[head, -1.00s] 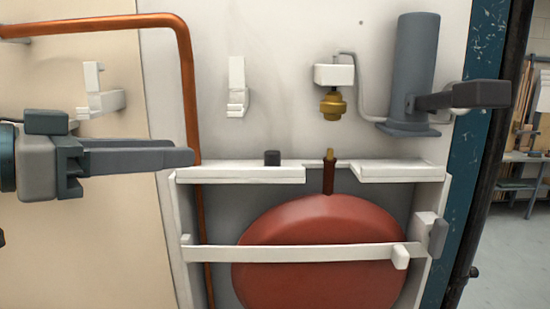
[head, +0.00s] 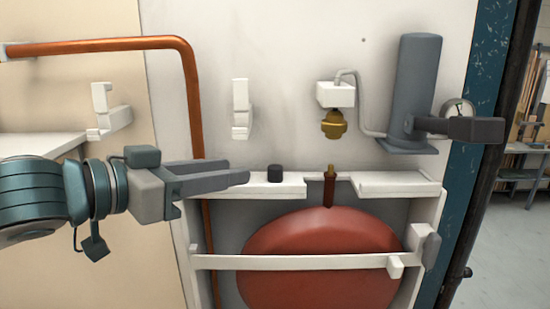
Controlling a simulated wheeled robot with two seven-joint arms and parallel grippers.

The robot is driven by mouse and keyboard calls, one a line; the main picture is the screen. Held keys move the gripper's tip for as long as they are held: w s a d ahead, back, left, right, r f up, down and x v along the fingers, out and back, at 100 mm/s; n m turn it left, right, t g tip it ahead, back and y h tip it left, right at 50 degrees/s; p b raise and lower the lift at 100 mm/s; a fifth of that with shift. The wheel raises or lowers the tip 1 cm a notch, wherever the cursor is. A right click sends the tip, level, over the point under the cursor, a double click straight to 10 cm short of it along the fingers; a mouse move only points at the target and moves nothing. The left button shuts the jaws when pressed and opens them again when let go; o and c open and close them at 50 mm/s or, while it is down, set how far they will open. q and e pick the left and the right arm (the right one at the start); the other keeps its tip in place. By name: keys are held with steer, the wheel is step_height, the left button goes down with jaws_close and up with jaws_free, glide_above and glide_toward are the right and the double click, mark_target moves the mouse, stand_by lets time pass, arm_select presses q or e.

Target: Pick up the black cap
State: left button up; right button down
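The black cap (head: 275,173) is a small dark cylinder standing upright on the left part of the white ledge (head: 290,187), above the red tank. My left gripper (head: 240,170) comes in from the left, its grey fingers pointing right towards the cap. The fingertips are a short way left of the cap in the picture, with clear space between. The two fingers show one behind the other, apart at the tips, and nothing shows between them. My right gripper is not in view.
A copper pipe (head: 188,95) runs down behind my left gripper. A red tank (head: 320,255) with a brown neck sits below the ledge, behind a white bar (head: 300,262). A brass fitting (head: 334,125) and a grey cylinder (head: 417,80) are on the wall at right.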

mark_target(270, 170)
arm_select(q)
steer(key=shift+p+x, duration=0.55)
steer(key=shift+x, duration=1.6)
steer(key=shift+s, duration=0.1)
steer(key=shift+f+x, duration=0.2)
steer(key=shift+x, duration=1.1)
steer(key=shift+f+x, duration=0.15)
steer(key=shift+x, duration=1.2)
steer(key=shift+s+a, duration=0.1)
steer(key=shift+a, duration=0.05)
steer(key=shift+c, duration=0.4)
jaws_close()
